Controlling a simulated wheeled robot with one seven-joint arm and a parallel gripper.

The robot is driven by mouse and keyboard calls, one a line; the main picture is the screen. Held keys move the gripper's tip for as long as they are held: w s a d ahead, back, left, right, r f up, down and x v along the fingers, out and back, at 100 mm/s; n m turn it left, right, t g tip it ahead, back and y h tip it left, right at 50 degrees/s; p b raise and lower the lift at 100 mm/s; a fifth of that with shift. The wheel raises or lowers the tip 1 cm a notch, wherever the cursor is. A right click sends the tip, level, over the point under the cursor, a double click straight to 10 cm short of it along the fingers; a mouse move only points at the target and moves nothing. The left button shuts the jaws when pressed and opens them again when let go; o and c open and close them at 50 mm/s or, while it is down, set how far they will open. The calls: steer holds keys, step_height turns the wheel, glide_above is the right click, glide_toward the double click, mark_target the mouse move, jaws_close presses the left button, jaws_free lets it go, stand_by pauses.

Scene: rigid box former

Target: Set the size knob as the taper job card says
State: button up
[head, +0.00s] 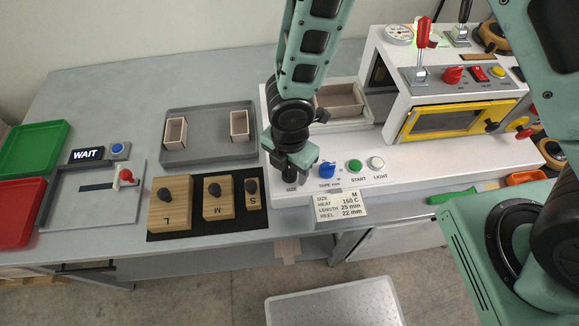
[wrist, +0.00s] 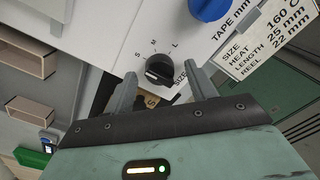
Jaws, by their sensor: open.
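The black size knob (wrist: 158,68) is on the white machine panel, with S, M and L printed around it. A pale mark shows on the knob's lower left side, but I cannot tell clearly which letter it points to. My gripper (wrist: 162,82) is open, its fingers on either side of the knob with gaps showing. In the head view my gripper (head: 290,170) is over the SIZE label and largely hides the knob. The job card (head: 340,206) on the machine's front reads size M, heat 160 C, length 25 mm, reel 22 mm.
A blue tape knob (head: 327,169), green START button (head: 355,165) and white LIGHT button (head: 377,163) sit right of my gripper. Wooden L, M and S blocks (head: 170,203) lie on a dark mat to the left. A grey tray (head: 205,152) holds two small boxes.

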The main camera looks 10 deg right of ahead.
steer(key=shift+f, duration=0.25)
steer(key=c, duration=1)
steer(key=shift+m, duration=0.3)
steer(key=m+b, duration=0.2)
steer(key=m, duration=0.1)
steer(key=shift+f+m, duration=0.1)
steer(key=shift+m, duration=0.2)
steer(key=shift+m+b, duration=1.15)
steer(key=shift+m, duration=1.15)
